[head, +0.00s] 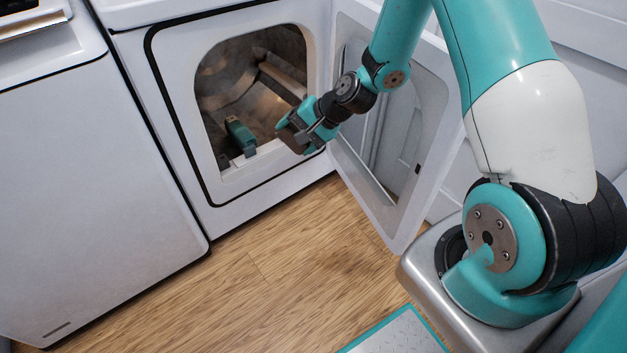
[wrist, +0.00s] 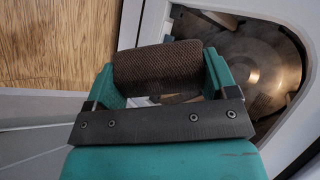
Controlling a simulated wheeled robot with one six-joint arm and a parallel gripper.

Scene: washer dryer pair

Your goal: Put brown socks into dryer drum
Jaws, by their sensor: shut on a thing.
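The brown socks (wrist: 158,66) are a rolled, ribbed bundle between the two teal fingers of my gripper (wrist: 160,76) in the wrist view. My gripper is shut on them. In the head view my gripper (head: 300,132) is at the right side of the dryer opening, close to its rim, and the socks (head: 290,140) show as a small dark brown patch, partly hidden by the fingers. The dryer drum (head: 232,80) is open, with a brownish metal interior. In the wrist view the drum (wrist: 262,65) lies to the right of the socks.
The open dryer door (head: 405,170) stands right of the opening, close behind my arm. A teal and dark item (head: 240,136) shows at the lower part of the opening; I cannot tell what it is. A white appliance (head: 90,180) stands left. The wooden floor (head: 290,255) is clear.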

